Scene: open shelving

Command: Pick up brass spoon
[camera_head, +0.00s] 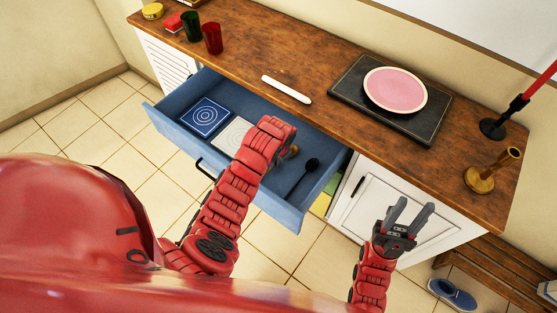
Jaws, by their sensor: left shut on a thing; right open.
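My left arm reaches into the open blue drawer (174,120). The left gripper (284,147) is low in the drawer, and its fingers are mostly hidden behind my own wrist. A small brass-coloured piece (292,151), seemingly part of the brass spoon, shows right beside the hand; the rest is hidden. The gripper is shut on it. A dark spoon-like utensil (310,165) lies in the drawer just to the right. My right gripper (408,208) is open and empty in front of the white cabinet door.
The drawer also holds a blue patterned tile (206,117) and a pale one (232,136). On the wooden top are a white stick (286,89), a pink plate (395,90) on a dark board (345,88), two cups, and a brass candlestick (485,176). A slipper (452,294) lies at lower right.

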